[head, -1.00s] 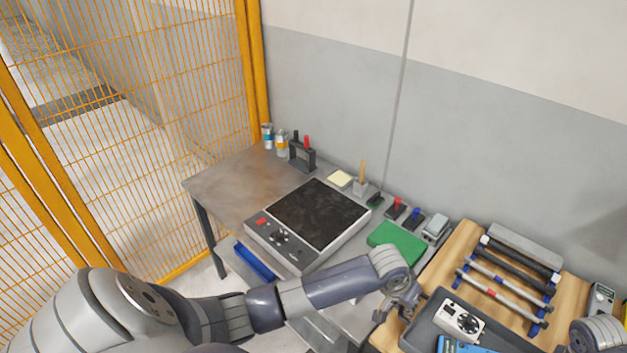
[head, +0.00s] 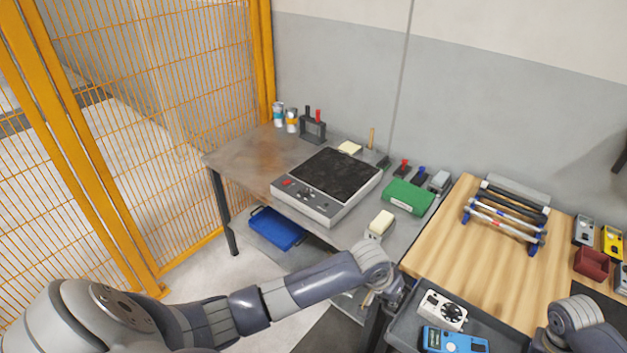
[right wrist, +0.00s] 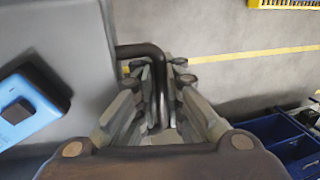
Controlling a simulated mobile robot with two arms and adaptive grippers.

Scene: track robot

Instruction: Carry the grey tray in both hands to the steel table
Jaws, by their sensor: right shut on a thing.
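The grey tray (head: 403,325) is at the bottom right of the head view, in front of the wooden table's near edge; its lower part is cut off. It carries a white device with a black dial (head: 441,310) and a blue device (head: 454,341). My left gripper (head: 384,298) is at the tray's left end; its fingers are too small to read. My right gripper (right wrist: 158,100) is shut on the tray's black handle (right wrist: 152,62) in the right wrist view. The steel table (head: 235,158) stands left of the wooden table, against the wall.
The steel table holds a hotplate (head: 318,205), a green case (head: 408,197), a yellowish-topped block (head: 379,225), cans and small tools. The wooden table (head: 480,260) has a rack of rods (head: 505,217). A yellow mesh fence (head: 170,120) closes the left. Bare steel shows at the table's left end.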

